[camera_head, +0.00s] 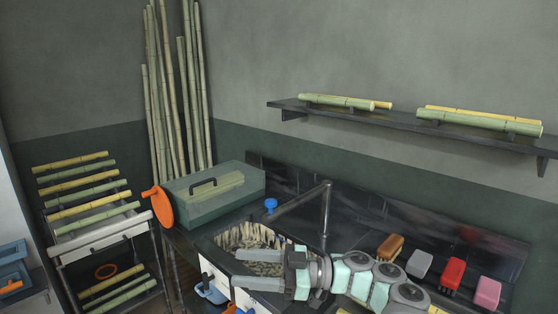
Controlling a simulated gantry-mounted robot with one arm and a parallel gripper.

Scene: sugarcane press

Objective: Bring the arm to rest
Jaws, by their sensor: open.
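My gripper (259,267) is open and points left, with its two fingers apart over the basin. My arm reaches in from the lower right. The basin (216,241) holds many pale cane pieces (250,240). I see nothing held between the fingers.
A green press box (215,190) with an orange disc (160,207) stands left of the basin. A dark tap (327,205) with a blue knob (271,204) rises behind it. Several brushes (453,274) lie at right. A wall shelf (400,120) bears cane. A cane rack (90,235) stands left.

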